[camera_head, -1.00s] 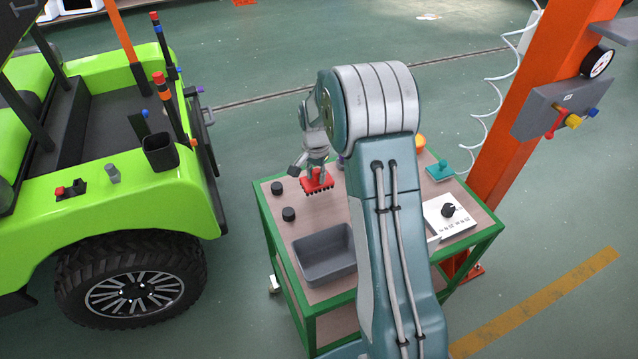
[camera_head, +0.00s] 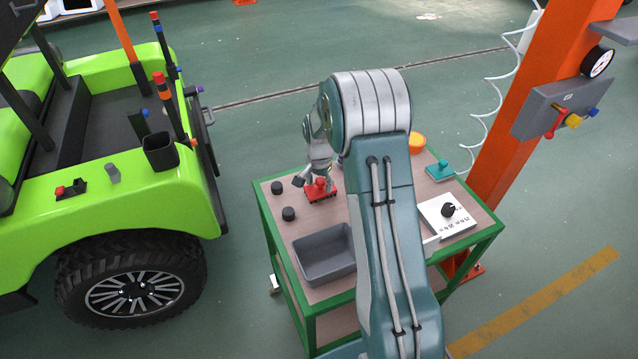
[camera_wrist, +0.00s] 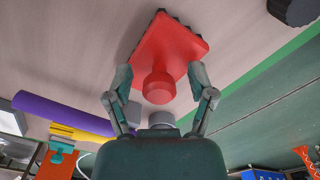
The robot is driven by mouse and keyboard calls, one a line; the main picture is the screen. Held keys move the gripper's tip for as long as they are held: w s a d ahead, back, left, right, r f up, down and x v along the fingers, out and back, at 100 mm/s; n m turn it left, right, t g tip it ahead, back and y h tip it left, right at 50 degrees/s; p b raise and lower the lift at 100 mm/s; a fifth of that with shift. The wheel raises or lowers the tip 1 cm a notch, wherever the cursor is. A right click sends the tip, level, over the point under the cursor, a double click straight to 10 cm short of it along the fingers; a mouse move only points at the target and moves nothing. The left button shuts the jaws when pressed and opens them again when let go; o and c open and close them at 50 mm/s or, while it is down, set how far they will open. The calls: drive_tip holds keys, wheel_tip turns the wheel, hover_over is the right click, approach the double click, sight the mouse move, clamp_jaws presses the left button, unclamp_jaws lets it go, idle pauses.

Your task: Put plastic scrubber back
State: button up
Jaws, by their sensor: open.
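The plastic scrubber (camera_head: 320,193) is red, with a square base and a round knob. It rests on the table top of the green-framed cart (camera_head: 290,262), knob up, near the far left part. In the wrist view the scrubber (camera_wrist: 168,48) lies between and just beyond my fingertips. My gripper (camera_head: 312,182) is right above it, and in the wrist view my gripper (camera_wrist: 160,82) has its two fingers spread on either side of the knob. The fingers look apart from the knob.
A grey bin (camera_head: 325,255) stands in front, with two black knobs (camera_head: 288,213) (camera_head: 277,187) to the left. A white scale-like plate (camera_head: 452,222), a teal scrubber-like tool (camera_head: 439,170) and an orange round item (camera_head: 417,142) are right. A purple cylinder (camera_wrist: 75,115) shows in the wrist view.

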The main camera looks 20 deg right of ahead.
sight(319, 180)
drive_tip(key=s+a+r+n+t, duration=0.1)
drive_tip(key=s+a+r, duration=0.15)
drive_tip(key=r, duration=0.75)
drive_tip(key=s+a+r+n, duration=0.1)
drive_tip(key=s+r, duration=0.2)
drive_tip(key=r, duration=0.7)
drive_tip(key=s+a+r+n+t, duration=0.1)
drive_tip(key=s+a+r+n, duration=0.1)
drive_tip(key=s, duration=0.6)
drive_tip(key=s+a+r+n+t, duration=0.2)
drive_tip(key=s+a+r+n, duration=0.1)
drive_tip(key=s, duration=0.5)
drive_tip(key=s+a+r+n+t, duration=0.1)
drive_tip(key=s+a+r+n, duration=0.1)
drive_tip(key=s, duration=0.6)
drive_tip(key=shift+s+a+r+n+t, duration=0.2)
drive_tip(key=shift+r+n+t, duration=0.1)
drive_tip(key=shift+n, duration=0.6)
